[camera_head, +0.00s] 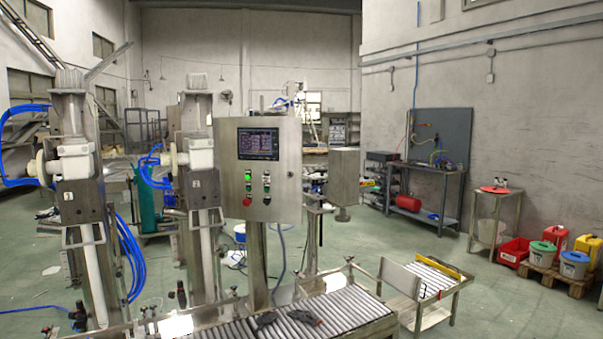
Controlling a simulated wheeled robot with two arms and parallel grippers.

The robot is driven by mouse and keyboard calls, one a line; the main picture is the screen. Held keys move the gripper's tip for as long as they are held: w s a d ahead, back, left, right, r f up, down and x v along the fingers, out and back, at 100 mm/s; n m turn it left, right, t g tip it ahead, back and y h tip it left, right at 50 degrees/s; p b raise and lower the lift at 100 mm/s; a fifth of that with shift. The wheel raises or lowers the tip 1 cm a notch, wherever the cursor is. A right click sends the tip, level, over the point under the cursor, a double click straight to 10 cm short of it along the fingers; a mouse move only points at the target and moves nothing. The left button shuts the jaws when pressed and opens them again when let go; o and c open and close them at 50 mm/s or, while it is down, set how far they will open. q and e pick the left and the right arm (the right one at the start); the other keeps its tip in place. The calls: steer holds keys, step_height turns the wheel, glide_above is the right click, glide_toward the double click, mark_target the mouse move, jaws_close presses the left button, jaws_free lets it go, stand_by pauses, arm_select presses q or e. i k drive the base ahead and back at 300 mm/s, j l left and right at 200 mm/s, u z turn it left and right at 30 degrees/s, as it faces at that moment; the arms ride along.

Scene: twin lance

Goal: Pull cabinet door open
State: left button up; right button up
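A steel control cabinet (228,172) stands on posts behind the roller conveyor, near the middle of the view. Its front carries a dark screen (258,144), with green, red and black buttons below it. The front looks flush with the box, and no open gap shows. I cannot make out a handle or hinges at this size. Neither of my grippers can be made out in this view.
A roller conveyor (335,308) with two small dark objects on it crosses in front of the cabinet. Two lance machines (84,200) with blue hoses stand left. A small roller cart (438,280) stands right. Green floor (520,310) is free at the lower right.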

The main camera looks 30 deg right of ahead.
mark_target(284, 197)
steer(key=i+l, duration=0.3)
steer(key=l, duration=0.15)
steer(key=i+l, duration=0.3)
steer(key=l, duration=0.15)
steer(key=i+l, duration=0.25)
steer(key=l, duration=0.2)
steer(key=i+l, duration=0.3)
steer(key=l, duration=0.15)
steer(key=i+l, duration=0.3)
steer(key=l, duration=0.15)
steer(key=i+l, duration=0.3)
steer(key=l, duration=0.15)
steer(key=i+l, duration=0.3)
steer(key=l, duration=0.15)
steer(key=i+l, duration=0.3)
steer(key=l, duration=0.15)
